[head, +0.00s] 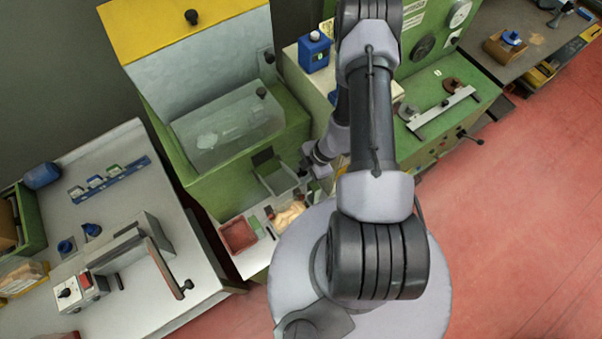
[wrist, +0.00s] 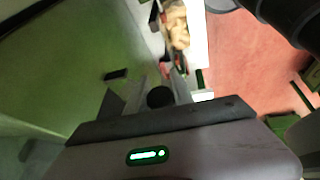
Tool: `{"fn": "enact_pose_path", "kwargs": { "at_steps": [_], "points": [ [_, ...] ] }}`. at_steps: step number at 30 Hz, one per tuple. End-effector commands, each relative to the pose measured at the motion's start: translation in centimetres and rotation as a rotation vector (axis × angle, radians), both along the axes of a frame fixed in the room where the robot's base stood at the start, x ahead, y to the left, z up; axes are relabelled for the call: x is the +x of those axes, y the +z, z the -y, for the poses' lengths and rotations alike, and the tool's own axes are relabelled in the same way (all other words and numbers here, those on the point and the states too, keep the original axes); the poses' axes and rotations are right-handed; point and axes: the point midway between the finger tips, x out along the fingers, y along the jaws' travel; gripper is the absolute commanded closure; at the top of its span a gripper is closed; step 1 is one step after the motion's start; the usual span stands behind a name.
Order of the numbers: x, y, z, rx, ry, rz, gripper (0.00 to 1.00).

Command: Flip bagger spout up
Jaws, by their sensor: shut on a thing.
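The bagger spout (head: 277,178) is a grey trough on the front of the green machine in the head view. It slopes down toward the front shelf. My gripper (head: 313,182) is at its right side, small and partly hidden by my arm. In the wrist view the spout (wrist: 177,84) runs away beyond my gripper (wrist: 160,103). A round black knob (wrist: 160,96) sits between the fingers, and my gripper is shut on it. The exact contact is dark and hard to make out.
Light corks (head: 289,216) lie below the spout, beside a red bin (head: 238,236). The green machine (head: 225,185) with a clear cover (head: 228,127) stands behind. A bench with a sealer (head: 125,255) is at left. Red floor lies open at right.

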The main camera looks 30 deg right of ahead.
Motion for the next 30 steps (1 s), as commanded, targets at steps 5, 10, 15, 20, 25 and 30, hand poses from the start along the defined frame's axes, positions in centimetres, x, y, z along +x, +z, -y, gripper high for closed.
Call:
{"fn": "enact_pose_path", "kwargs": {
  "at_steps": [5,10,15,20,25,30],
  "points": [
    [0.0,0.0,0.0,0.000,0.000,0.001,0.52],
    [0.0,0.0,0.0,0.000,0.000,0.000,0.52],
    [0.0,0.7,0.3,-0.001,-0.001,0.002,0.52],
    [-0.5,3.8,1.6,-0.002,-0.002,0.003,0.52],
    [-1.3,7.8,3.3,-0.002,-0.001,0.004,0.52],
    [-2.0,11.8,4.9,-0.002,-0.002,0.003,0.52]
  ]
}}
